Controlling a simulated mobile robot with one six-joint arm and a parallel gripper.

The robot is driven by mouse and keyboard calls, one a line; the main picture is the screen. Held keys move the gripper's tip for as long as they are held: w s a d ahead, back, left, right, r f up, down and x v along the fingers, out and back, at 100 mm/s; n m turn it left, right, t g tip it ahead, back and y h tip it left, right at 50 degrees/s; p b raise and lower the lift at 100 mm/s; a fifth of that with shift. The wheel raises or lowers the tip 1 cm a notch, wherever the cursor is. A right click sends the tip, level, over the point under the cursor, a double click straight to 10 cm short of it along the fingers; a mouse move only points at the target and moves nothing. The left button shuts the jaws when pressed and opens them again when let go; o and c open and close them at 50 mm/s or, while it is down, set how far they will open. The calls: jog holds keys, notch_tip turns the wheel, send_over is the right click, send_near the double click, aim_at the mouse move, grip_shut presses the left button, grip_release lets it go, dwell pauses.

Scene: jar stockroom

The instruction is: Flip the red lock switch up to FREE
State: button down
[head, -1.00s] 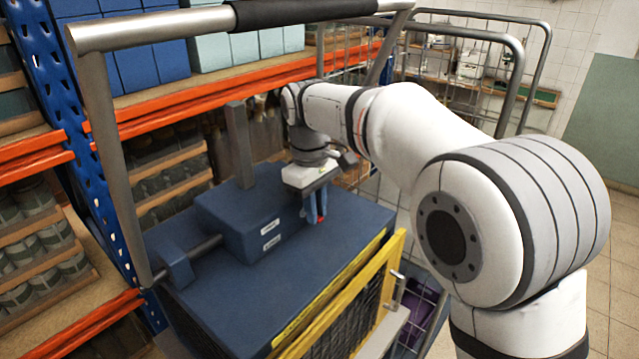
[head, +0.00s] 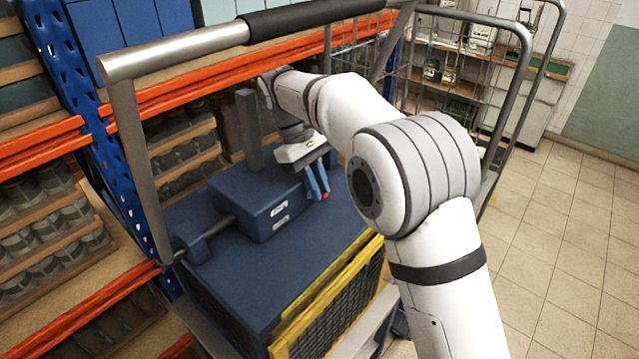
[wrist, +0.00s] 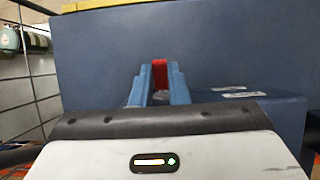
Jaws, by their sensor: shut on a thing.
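The red lock switch (wrist: 159,74) shows in the wrist view as a small red piece between the two blue fingers of my gripper (wrist: 159,88). My gripper is shut on it. In the head view, my gripper (head: 320,190) is at the right side of the raised blue housing, with a bit of the red switch (head: 325,196) at its fingertips. The fingers hide most of the switch. The raised blue housing (head: 250,203) carries two small white labels (head: 279,206), too small to read. I cannot tell the switch's exact position.
The housing sits on a large blue machine top (head: 240,275) with a yellow-framed mesh front (head: 330,300). A grey post (head: 248,130) and a metal push handle (head: 180,55) rise nearby. Jar shelves with orange beams (head: 40,140) stand left. The tiled floor (head: 560,230) at right is clear.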

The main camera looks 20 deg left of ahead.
jog(key=c, duration=1.4)
grip_release()
jog(key=shift+v, duration=3.85)
jog(key=shift+a, duration=0.1)
